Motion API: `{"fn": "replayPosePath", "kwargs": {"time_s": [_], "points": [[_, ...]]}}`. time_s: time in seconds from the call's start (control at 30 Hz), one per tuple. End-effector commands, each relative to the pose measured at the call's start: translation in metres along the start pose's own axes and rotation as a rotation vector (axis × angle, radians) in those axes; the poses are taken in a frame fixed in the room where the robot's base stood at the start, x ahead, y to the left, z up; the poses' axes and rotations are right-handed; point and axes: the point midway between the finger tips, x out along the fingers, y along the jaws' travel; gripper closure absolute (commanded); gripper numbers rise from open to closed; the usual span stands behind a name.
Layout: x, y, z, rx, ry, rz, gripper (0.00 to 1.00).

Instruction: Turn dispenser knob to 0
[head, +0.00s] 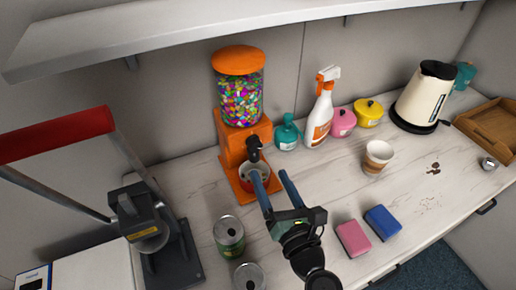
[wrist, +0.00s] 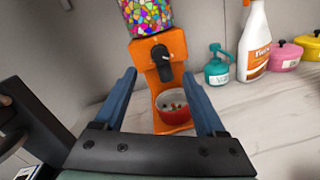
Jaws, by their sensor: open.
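The orange candy dispenser (head: 238,135) stands against the wall with a clear globe of coloured candies. Its black knob (head: 254,143) is on the front of the orange body. The knob (wrist: 160,54) also shows in the wrist view, with a small light mark near it; I cannot read its setting. A red bowl (wrist: 175,112) with some candies in it sits on the dispenser's base under the spout. My gripper (head: 269,177) is open and empty in front of the dispenser. In the wrist view its two blue fingers stand apart on either side of the dispenser, not touching the knob.
A teal pump bottle (head: 287,133), a spray bottle (head: 320,112) and two lidded pots stand right of the dispenser. A can (head: 229,236) stands at front left, near a black press with a red handle (head: 55,136). A shelf (head: 200,30) hangs above. Sponges (head: 353,238) lie at front right.

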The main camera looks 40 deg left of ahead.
Motion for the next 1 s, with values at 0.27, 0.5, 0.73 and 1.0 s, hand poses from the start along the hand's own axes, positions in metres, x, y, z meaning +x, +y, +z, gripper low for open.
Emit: {"fn": "replayPosePath", "kwargs": {"time_s": [0.27,0.5,0.73,1.0], "points": [[0.059,0.001,0.001,-0.003,0.000,0.003,0.28],[0.086,0.001,0.001,-0.005,0.000,0.001,0.28],[0.091,0.000,0.000,-0.004,0.001,-0.001,0.28],[0.090,0.000,0.000,-0.004,0.000,-0.001,0.53]]}}
